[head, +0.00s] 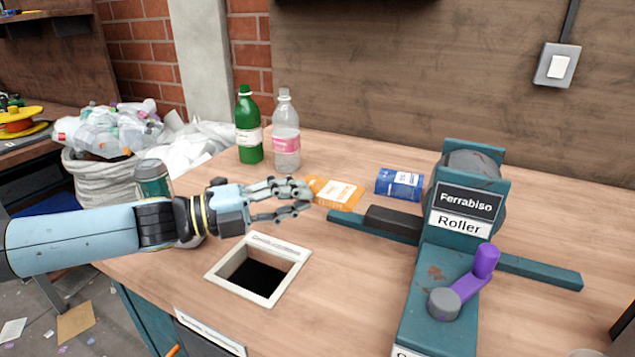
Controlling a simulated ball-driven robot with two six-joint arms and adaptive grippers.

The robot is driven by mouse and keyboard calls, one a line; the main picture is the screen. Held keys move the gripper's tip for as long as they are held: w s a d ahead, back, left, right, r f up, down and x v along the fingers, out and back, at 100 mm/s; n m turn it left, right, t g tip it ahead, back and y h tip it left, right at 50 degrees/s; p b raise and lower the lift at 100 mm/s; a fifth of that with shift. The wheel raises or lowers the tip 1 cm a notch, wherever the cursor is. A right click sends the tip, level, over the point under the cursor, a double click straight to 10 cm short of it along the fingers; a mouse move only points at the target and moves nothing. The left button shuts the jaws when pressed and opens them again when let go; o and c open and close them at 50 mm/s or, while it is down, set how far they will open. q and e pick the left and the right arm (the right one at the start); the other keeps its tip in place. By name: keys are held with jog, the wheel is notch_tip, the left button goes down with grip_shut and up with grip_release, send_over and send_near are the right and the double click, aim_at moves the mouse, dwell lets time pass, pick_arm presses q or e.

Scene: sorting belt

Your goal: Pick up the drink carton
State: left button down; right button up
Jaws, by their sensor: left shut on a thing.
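The orange drink carton (338,194) has a white label and lies on its side on the wooden worktop, left of the roller machine. My left gripper (300,197) reaches in from the left, above the worktop and just behind the square opening. Its fingers are closed on the left end of the carton, and they hide that end. The carton looks low, at or near the worktop; I cannot tell whether it touches it. My right gripper is not in view.
A blue can-like item (400,184) lies right of the carton. A green bottle (248,126) and a clear bottle (286,133) stand behind. The teal roller machine (434,262) is on the right. A white-framed square hole (222,277) is in front.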

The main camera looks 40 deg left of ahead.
pick_arm(q)
jog(key=s+a+p, duration=0.1)
jog(key=s+r+p, duration=0.1)
jog(key=shift+s+a+p, duration=0.35)
jog(key=shift+s, duration=0.05)
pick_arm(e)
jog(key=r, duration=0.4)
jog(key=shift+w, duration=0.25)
pick_arm(q)
jog(key=shift+r, duration=0.1)
